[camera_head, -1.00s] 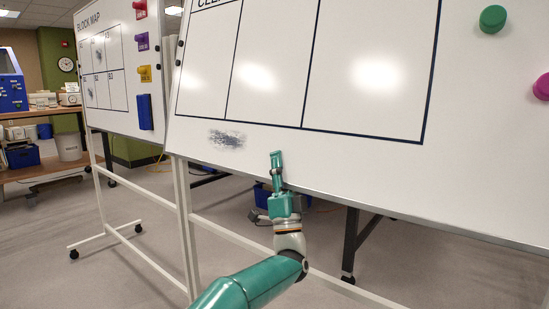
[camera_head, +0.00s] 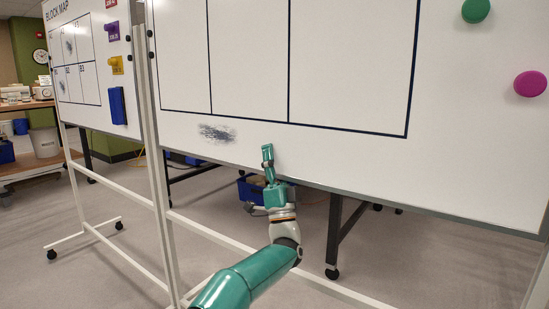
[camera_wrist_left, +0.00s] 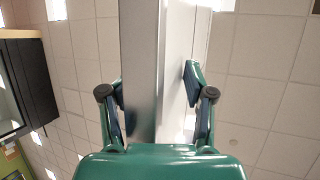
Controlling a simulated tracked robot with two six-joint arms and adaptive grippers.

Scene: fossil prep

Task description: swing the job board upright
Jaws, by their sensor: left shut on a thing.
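The job board (camera_head: 345,65) is the large white board with dark column lines. It hangs in a white wheeled frame (camera_head: 156,170), and its left edge runs nearly in line with the frame's left post. My left gripper (camera_head: 267,153) is at the board's lower edge, left of the middle, shut on that edge. In the left wrist view the two fingers lie either side of the board's edge (camera_wrist_left: 176,50). The finger behind the board is hidden in the head view. The board's top is out of view. My right gripper is not in view.
A second board marked "BLOCK MAP" (camera_head: 85,110) stands at the left on its own wheeled frame. Green (camera_head: 476,10) and magenta (camera_head: 530,84) magnets sit on the job board's right. A dark smudge (camera_head: 217,132) is low on it. A blue bin (camera_head: 250,188) stands behind; grey floor is open.

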